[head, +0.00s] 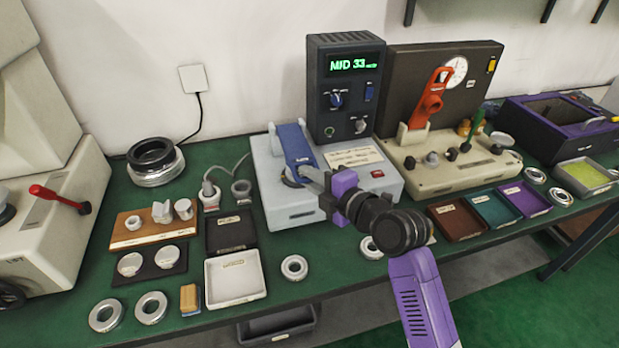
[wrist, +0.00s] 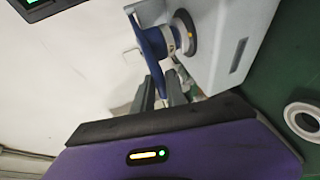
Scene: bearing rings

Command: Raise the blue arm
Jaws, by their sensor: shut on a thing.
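The blue arm (head: 294,146) is on the grey bench machine (head: 272,196) in the middle of the table. In the head view it slopes from the back of the machine down towards the front. My gripper (head: 307,176) is at its front end and shut on it, hiding part of that end. In the wrist view the blue arm (wrist: 152,45) runs down between the fingers of my gripper (wrist: 162,88). A round blue and white part with a yellow mark (wrist: 184,37) sits beside it, next to the grey housing.
A dark display box (head: 346,85) stands right behind the machine. A beige machine with a red lever (head: 429,105) is to the right. Trays (head: 235,277) and several loose rings (head: 294,267) lie in front and left. A white wall is behind.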

